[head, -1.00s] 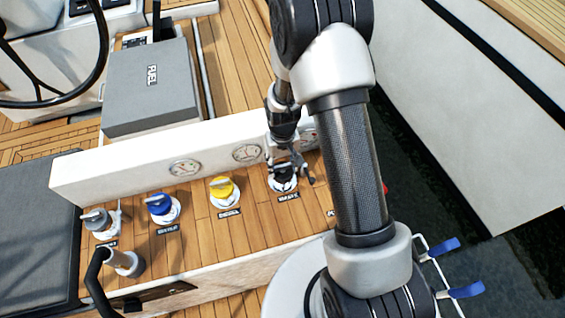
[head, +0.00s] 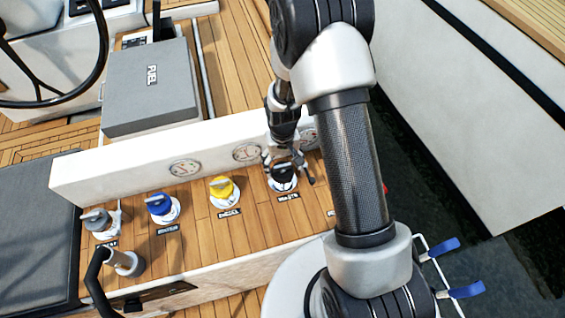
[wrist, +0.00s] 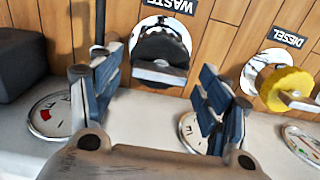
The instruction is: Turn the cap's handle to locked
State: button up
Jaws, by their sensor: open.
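The black cap (wrist: 160,45) sits in a white ring on the teak beside a WASTE label (wrist: 172,5). Its pale metal handle (wrist: 160,73) lies nearly crosswise in the wrist view, on the side toward my gripper. My gripper (wrist: 160,84) is open, with its blue-padded fingers spread to either side of the handle and visible gaps between. In the head view my gripper (head: 288,163) is just above and behind the black cap (head: 284,176), hiding part of it. I see no marking that tells locked from unlocked.
A yellow cap (head: 221,187), a blue cap (head: 159,204) and a grey cap (head: 96,219) stand in a row to the left. A white coaming with gauges (head: 185,168) rises close behind them. A winch handle (head: 112,262) stands at the front left.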

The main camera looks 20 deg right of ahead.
notch_tip(320, 180, up, 12)
dwell(0.4)
dwell(0.4)
jog(key=s+r+t, duration=0.1)
jog(key=s+r, duration=0.3)
jog(key=r, duration=0.4)
jog(key=s+r+t, duration=0.1)
jog(key=s+r, duration=0.3)
jog(key=r, duration=0.4)
jog(key=s+r+t, duration=0.2)
jog(key=s+r, duration=0.4)
jog(key=s, duration=0.7)
jog(key=shift+s+r+t, duration=0.15)
jog(key=shift+r+t, duration=0.05)
jog(key=shift+t, duration=0.1)
